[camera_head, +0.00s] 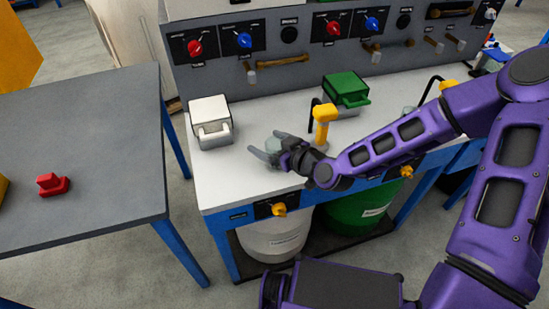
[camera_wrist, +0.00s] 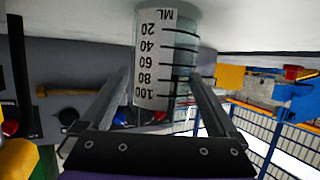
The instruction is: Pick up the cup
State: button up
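The cup (camera_wrist: 152,60) is a clear measuring cup with a white label of black ML marks, seen upside down in the wrist view. In the head view the cup (camera_head: 274,145) is a small pale shape on the white worktop, partly hidden by my gripper (camera_head: 272,147). My gripper also shows in the wrist view (camera_wrist: 160,76), with one finger on each side of the cup. The fingers are spread wide, and the right one overlaps the cup's edge. I cannot tell whether either finger touches it.
A white box-like unit (camera_head: 210,122) stands left of the cup. A yellow-topped tap (camera_head: 324,116) and a green unit (camera_head: 346,90) stand to the right. A panel with knobs (camera_head: 240,42) rises behind. A grey table (camera_head: 100,110) with a red object (camera_head: 52,184) is at left.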

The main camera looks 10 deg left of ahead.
jog(key=c, duration=1.3)
